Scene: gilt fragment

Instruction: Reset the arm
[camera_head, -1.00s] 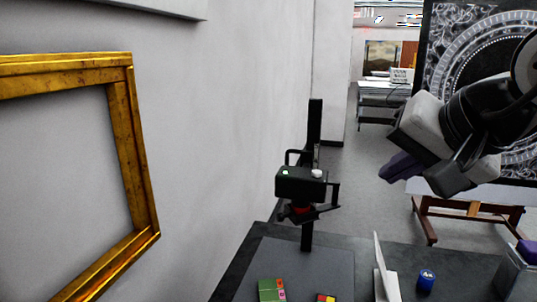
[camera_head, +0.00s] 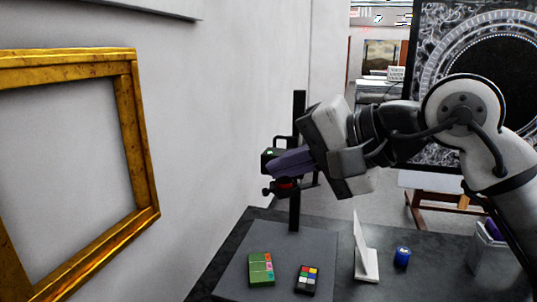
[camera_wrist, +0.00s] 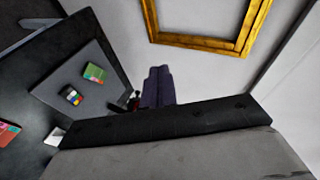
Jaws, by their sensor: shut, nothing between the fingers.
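My gripper (camera_head: 276,168) is up above the dark table in the head view, reaching in from the right and pointing left toward the wall. Its purple fingers are together with nothing between them, and they also show in the wrist view (camera_wrist: 158,84). The gripper is in front of a black camera stand (camera_head: 297,120) and hides part of the stand's head. My arm stretches across the right side of the head view.
The dark table (camera_head: 222,256) holds a green box (camera_head: 261,269), a small colour chart (camera_head: 307,279), a white upright panel (camera_head: 363,250) and a blue jar (camera_head: 402,256). A gold frame (camera_head: 134,140) hangs on the left wall. An easel (camera_head: 433,205) stands behind my arm.

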